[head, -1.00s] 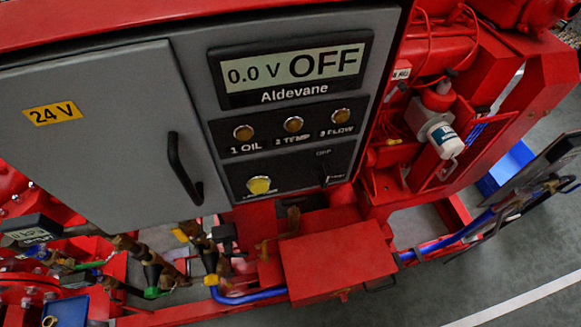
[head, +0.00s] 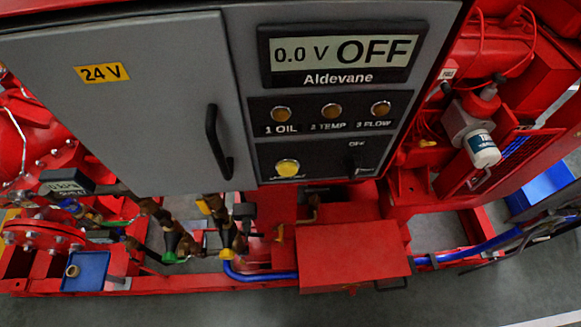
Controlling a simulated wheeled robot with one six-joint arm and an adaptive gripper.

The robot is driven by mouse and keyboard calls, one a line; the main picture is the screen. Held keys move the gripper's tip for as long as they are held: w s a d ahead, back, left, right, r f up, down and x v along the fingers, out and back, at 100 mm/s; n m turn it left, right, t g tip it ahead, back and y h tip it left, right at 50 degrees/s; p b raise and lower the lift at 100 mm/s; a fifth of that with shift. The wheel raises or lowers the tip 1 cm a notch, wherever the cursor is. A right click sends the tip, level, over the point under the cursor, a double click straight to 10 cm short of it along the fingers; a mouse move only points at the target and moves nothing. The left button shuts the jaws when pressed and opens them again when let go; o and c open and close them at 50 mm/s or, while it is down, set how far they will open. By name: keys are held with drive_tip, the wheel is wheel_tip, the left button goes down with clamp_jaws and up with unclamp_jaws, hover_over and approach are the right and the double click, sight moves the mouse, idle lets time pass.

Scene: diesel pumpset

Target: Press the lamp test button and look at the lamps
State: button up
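The yellow round button (head: 288,167) sits at the lower left of the control panel, with a small label below it that I cannot read clearly. Above it are three amber lamps in a row: 1 OIL (head: 281,114), 2 TEMP (head: 332,111) and 3 FLOW (head: 380,108). They look dull amber, with no clear glow. The display (head: 341,53) above them reads 0.0 V OFF, with Aldevane under it. A black rotary switch (head: 352,165) is right of the button. My gripper is not in view.
The grey cabinet door (head: 130,110) with a black handle (head: 217,143) and a 24 V label is left of the panel. Valves and pipes (head: 175,240) hang below. A red box (head: 352,255) juts out under the panel. Grey floor shows at the bottom.

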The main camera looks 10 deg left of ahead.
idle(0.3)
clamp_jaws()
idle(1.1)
